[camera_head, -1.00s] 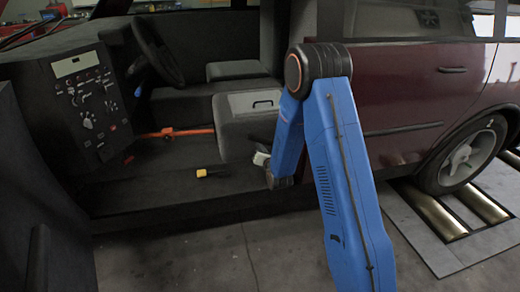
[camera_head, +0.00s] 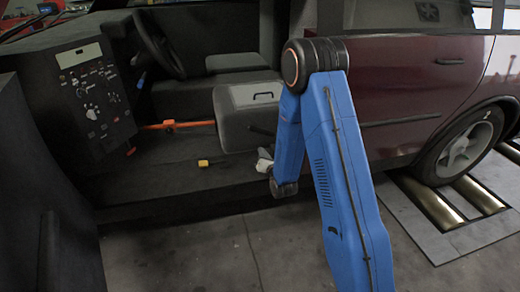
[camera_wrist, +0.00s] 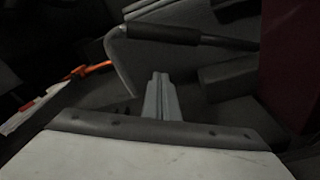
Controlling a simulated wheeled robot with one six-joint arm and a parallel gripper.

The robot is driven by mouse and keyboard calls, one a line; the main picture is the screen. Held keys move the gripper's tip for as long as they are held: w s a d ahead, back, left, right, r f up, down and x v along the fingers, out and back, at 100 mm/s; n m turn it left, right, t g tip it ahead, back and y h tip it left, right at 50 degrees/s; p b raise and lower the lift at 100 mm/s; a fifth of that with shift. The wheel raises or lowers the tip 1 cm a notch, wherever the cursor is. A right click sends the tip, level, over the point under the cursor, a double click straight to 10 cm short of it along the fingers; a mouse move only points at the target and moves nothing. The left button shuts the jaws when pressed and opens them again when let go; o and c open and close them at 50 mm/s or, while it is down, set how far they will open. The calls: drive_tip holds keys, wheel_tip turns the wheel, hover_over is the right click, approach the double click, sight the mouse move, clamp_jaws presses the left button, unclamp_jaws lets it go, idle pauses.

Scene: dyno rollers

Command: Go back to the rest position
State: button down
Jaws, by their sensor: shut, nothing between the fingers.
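My gripper (camera_head: 265,160) shows small and pale at the end of my folded blue arm in the head view, in front of the car's open side near the grey seat. In the wrist view its two grey fingers (camera_wrist: 162,78) are together with nothing between them. A small yellow and dark object (camera_head: 204,163) lies on the car floor, left of my gripper and apart from it. The rest position itself is not marked in either view.
The dark red car (camera_head: 410,85) stands close behind my arm. A control console (camera_head: 97,95) is at the left, and an orange bar (camera_head: 168,125) crosses the cabin. A bent bar with a black grip (camera_wrist: 165,33) is ahead in the wrist view. Rollers (camera_head: 435,210) lie at right.

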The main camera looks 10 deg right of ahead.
drive_tip(key=s+d+r+m+g, duration=0.3)
drive_tip(key=s+r+m+g, duration=0.3)
drive_tip(key=s+r+m, duration=1.05)
drive_tip(key=s+r+m+g, duration=0.2)
drive_tip(key=s+m, duration=0.2)
drive_tip(key=s, duration=0.7)
drive_tip(key=s+r+m+g, duration=0.2)
drive_tip(key=s+m, duration=0.3)
drive_tip(key=s, duration=0.7)
drive_tip(key=s+d+r+m+g, duration=0.1)
drive_tip(key=s+m, duration=0.4)
drive_tip(key=s, duration=0.6)
drive_tip(key=shift+s+r+g+h, duration=0.25)
drive_tip(key=shift+r+g+h, duration=0.2)
drive_tip(key=shift+r, duration=0.5)
